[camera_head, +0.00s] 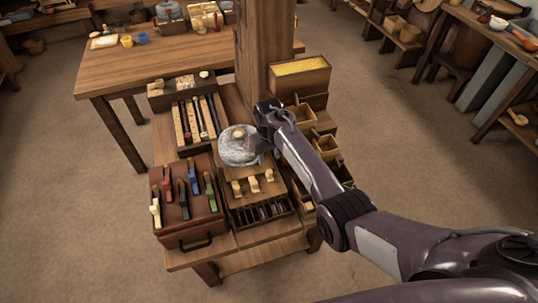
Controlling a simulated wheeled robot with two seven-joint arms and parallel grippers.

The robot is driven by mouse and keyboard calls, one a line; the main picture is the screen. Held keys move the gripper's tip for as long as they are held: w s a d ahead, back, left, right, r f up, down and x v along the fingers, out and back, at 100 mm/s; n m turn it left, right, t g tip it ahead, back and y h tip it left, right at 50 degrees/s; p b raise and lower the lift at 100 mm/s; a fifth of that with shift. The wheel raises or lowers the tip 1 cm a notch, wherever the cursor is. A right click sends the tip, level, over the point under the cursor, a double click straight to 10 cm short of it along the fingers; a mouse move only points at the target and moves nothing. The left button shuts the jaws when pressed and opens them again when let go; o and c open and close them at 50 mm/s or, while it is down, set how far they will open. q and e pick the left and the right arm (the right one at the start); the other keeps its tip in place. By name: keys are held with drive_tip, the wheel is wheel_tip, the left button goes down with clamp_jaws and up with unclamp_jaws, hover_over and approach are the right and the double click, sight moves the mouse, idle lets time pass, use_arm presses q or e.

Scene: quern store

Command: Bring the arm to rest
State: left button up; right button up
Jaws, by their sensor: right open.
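My right arm comes in from the lower right and reaches over the low wooden bench (275,243). My right gripper (259,140) is at its far end, open, beside the right edge of a round grey stone (233,152) with a small light-brown spot on top. I cannot tell whether the gripper touches the stone. The arm hides part of the bench's right side. My left gripper is not in view.
A wooden post (262,50) rises close behind the gripper. A box of yellow grain (300,68), a tool rack (199,122) and a dark red case (187,217) with coloured-handled tools crowd the bench. A table (165,68) stands behind. The floor (420,150) at right is clear.

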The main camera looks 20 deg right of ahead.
idle(0.3)
drive_tip(key=s+d+r+t, duration=0.1)
drive_tip(key=s+r, duration=0.1)
drive_tip(key=s, duration=0.8)
drive_tip(key=s+d+r+t, duration=0.2)
drive_tip(key=s, duration=0.9)
drive_tip(key=s+r, duration=0.8)
drive_tip(key=s, duration=0.1)
wheel_tip(320, 180, down, 31)
drive_tip(key=s, duration=0.2)
drive_tip(key=s+d+f+g, duration=0.2)
drive_tip(key=s+f, duration=1.5)
drive_tip(key=s, duration=0.2)
drive_tip(key=shift+s+d+f, duration=0.15)
drive_tip(key=shift+s+d, duration=0.05)
drive_tip(key=shift+d, duration=0.15)
